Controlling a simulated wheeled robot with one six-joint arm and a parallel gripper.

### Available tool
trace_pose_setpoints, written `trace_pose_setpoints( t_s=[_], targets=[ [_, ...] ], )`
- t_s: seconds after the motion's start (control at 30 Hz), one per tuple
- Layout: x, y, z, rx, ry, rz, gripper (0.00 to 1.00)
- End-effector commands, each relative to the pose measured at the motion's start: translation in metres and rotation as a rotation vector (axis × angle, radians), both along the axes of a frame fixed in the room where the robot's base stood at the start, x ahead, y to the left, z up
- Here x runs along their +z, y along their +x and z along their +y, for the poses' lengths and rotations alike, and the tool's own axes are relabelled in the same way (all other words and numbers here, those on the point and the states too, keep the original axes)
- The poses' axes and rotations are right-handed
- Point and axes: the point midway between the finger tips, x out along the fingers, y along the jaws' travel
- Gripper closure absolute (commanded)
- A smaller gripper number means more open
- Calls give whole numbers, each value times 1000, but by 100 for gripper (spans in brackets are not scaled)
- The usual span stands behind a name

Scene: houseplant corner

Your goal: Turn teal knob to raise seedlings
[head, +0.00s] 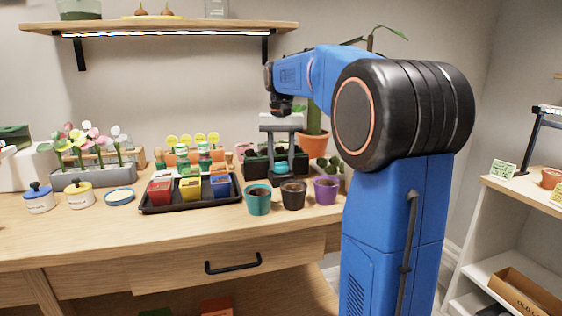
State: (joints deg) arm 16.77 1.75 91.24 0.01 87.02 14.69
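The teal knob (280,168) shows at the front of a dark planter box (258,167) near the back of the wooden bench. My gripper (281,156) points straight down over it. Its two grey fingers stand apart, with the knob just below and between their tips. I cannot tell whether either finger touches the knob. No seedlings can be made out clearly in the box; my gripper hides part of it.
Teal (258,203), black (293,200) and purple (326,195) pots stand in front of the box. A black tray (190,207) with coloured containers is to the left. A terracotta pot (314,147) is close behind right. A lit shelf (170,28) hangs above left.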

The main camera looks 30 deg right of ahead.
Motion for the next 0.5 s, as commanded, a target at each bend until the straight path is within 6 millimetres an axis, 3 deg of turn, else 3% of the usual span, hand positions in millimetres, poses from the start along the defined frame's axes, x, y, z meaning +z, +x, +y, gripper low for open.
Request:
trace_pose_setpoints(
  t_s=[0.1, 0.5],
  targets=[
    [0, 0, 0, 0, 0, 0, 86],
    [0, 0, 0, -131, 0, 0, 86]
  ],
)
